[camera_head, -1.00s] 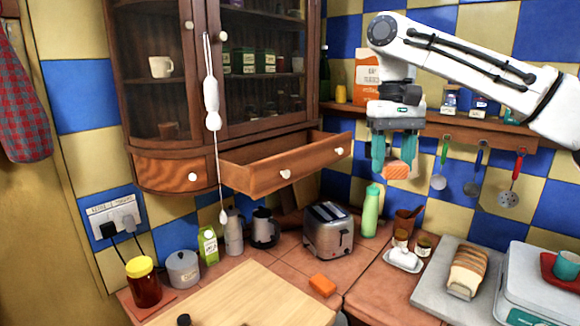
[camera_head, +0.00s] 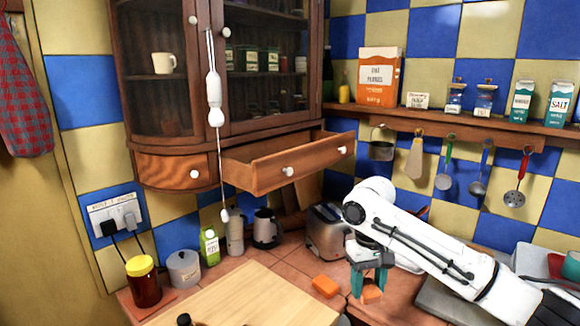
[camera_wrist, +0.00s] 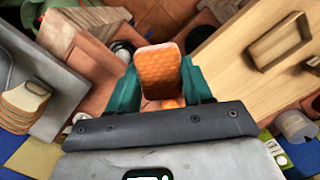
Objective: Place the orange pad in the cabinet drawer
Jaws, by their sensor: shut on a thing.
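An orange pad (camera_head: 372,294) is held between the teal fingers of my gripper (camera_head: 370,279). It also shows between the fingers in the wrist view (camera_wrist: 160,70). The gripper is low, at the counter's right part in front of the toaster. A second orange pad (camera_head: 326,286) lies on the counter just left of the gripper. Whether the held pad touches the counter cannot be told. The cabinet drawer (camera_head: 265,180) is pulled open above the counter, up and left of the gripper; its floor is mostly hidden by its front.
A toaster (camera_head: 326,232) stands behind the gripper, partly hidden by my arm. A cutting board (camera_head: 250,297), a milk carton (camera_head: 210,247) and a jar (camera_head: 143,283) stand left. A cord with a white pull (camera_head: 214,88) hangs before the cabinet. Utensils hang under the shelf (camera_head: 450,125).

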